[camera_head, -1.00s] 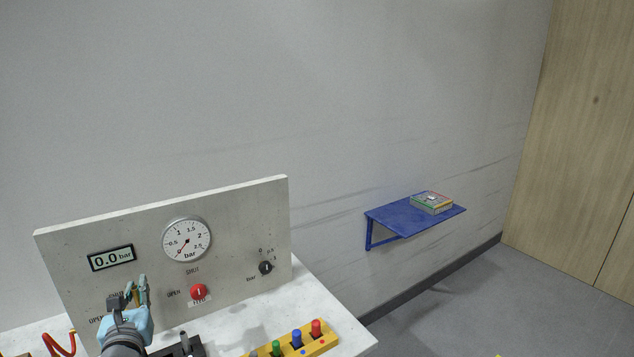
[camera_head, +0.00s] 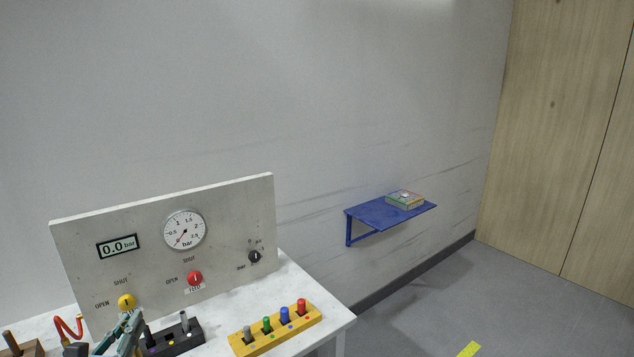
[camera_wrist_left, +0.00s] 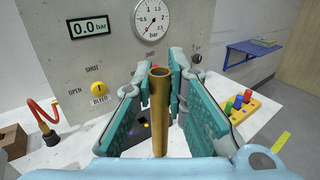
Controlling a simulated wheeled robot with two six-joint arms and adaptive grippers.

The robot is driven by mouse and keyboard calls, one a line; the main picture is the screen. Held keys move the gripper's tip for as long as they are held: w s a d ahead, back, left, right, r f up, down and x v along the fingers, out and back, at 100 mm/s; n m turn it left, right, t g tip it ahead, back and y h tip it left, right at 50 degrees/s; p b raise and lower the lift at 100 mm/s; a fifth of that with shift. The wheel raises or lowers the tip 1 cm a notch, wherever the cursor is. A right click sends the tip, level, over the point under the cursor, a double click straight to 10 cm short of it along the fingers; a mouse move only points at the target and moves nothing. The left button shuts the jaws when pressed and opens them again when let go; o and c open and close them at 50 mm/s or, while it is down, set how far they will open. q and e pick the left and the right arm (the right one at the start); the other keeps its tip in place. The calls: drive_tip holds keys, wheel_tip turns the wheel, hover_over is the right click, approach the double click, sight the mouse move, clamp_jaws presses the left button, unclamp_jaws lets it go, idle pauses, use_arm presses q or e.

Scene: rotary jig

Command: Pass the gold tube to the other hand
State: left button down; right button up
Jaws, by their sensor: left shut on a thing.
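The gold tube (camera_wrist_left: 159,112) stands lengthwise between the teal fingers of my left gripper (camera_wrist_left: 160,88) in the left wrist view. The gripper is shut on it, with the tube's open round end pointing up and away from the wrist. In the head view my left gripper (camera_head: 122,335) is at the bottom left, in front of the panel and beside the black block. The tube cannot be made out there. My right gripper shows in neither view.
A grey panel (camera_head: 225,225) with gauge, display and knobs stands on the white table (camera_head: 325,318). A black block (camera_head: 180,337) and a yellow rack (camera_head: 262,338) with coloured pegs stand before it. A red hose (camera_head: 66,329) is at left. A blue wall shelf (camera_head: 375,211) is at right.

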use_arm(q)
drive_tip(key=s+d+f+m+g+h+b, duration=0.2)
drive_tip(key=s+d+m+g+h, duration=0.5)
drive_tip(key=s+d+m+h, duration=0.4)
drive_tip(key=s+d+h, duration=0.4)
drive_tip(key=d, duration=0.3)
drive_tip(key=shift+s+h+b, duration=0.15)
drive_tip(key=shift+h+b, duration=0.15)
drive_tip(key=shift+r+m+g, duration=0.1)
drive_tip(key=shift+m+g, duration=0.2)
